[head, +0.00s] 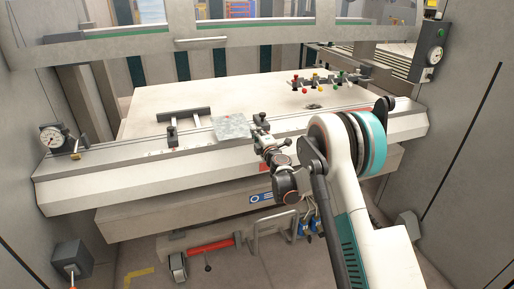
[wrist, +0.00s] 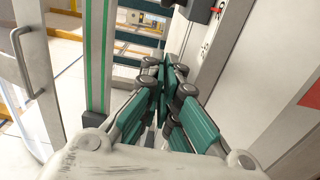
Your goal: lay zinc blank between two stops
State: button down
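The zinc blank (head: 231,127) is a small grey, mottled, roughly square sheet on the front part of the machine's bed. One dark stop (head: 171,133) stands to its left, with a bar behind it, and another stop (head: 262,121) stands just to its right. My gripper (head: 259,138) is close to the right of the blank in the head view; contact cannot be told there. In the wrist view its teal-padded fingers (wrist: 164,78) come together at the middle with no sheet visible between them. The blank is not seen in the wrist view.
A dial gauge (head: 52,139) stands at the bed's left end. Several coloured knobs (head: 318,82) are at the back right. The pale bed (head: 190,96) behind the blank is mostly clear.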

jog(key=shift+f+b, duration=0.65)
jog(key=shift+f, duration=1.85)
jog(key=shift+f, duration=0.15)
jog(key=c, duration=1.8)
grip_release()
